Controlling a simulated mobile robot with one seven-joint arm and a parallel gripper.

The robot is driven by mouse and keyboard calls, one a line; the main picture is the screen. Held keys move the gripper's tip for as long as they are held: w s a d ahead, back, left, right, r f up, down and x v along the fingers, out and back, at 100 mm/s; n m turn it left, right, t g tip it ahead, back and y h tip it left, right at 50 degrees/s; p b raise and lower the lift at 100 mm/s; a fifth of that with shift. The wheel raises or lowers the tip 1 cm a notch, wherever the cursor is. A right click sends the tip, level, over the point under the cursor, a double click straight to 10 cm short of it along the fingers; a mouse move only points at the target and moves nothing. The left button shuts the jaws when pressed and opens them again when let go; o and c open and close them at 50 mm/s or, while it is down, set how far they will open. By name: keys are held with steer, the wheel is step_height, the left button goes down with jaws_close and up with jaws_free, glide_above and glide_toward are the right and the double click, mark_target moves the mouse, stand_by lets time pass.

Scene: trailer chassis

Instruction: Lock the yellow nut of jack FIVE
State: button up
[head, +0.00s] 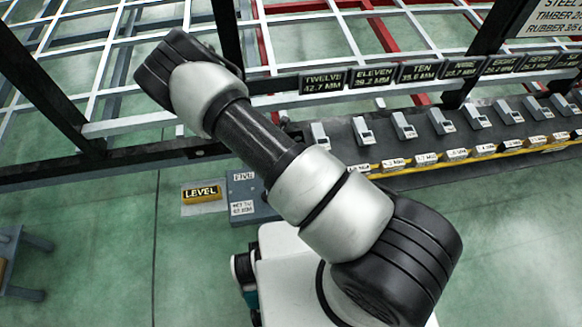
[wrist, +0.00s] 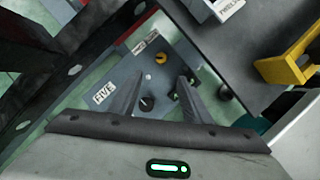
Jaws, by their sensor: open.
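The grey jack box marked FIVE (wrist: 125,73) fills the middle of the wrist view. A small yellow nut (wrist: 161,58) sits on its face, near a small white label. A black knob (wrist: 147,103) shows between the fingers. My gripper (wrist: 161,77) is open and empty, its two fingers reaching over the box. The nut appears just beyond the fingertips, between their lines; I cannot tell the height gap. In the head view the FIVE box (head: 243,188) is partly covered by my arm; the nut and my gripper are hidden there.
A yellow LEVEL sign (head: 202,193) lies left of the box. A dark chassis beam (wrist: 35,60) runs close on the left of the wrist view. A yellow bracket (wrist: 287,68) stands at right. A rail of numbered tags (head: 420,72) lies right of my arm.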

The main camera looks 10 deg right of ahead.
steer(key=shift+n, duration=0.6)
steer(key=b+x, duration=0.2)
steer(key=x, duration=0.4)
steer(key=b+x, duration=0.1)
steer(key=x, duration=0.6)
steer(key=b+x, duration=0.2)
steer(key=x, duration=0.5)
steer(key=shift+s+a+f+b, duration=0.15)
steer(key=shift+s+b, duration=0.2)
steer(key=shift+s, duration=0.05)
steer(key=c, duration=1.1)
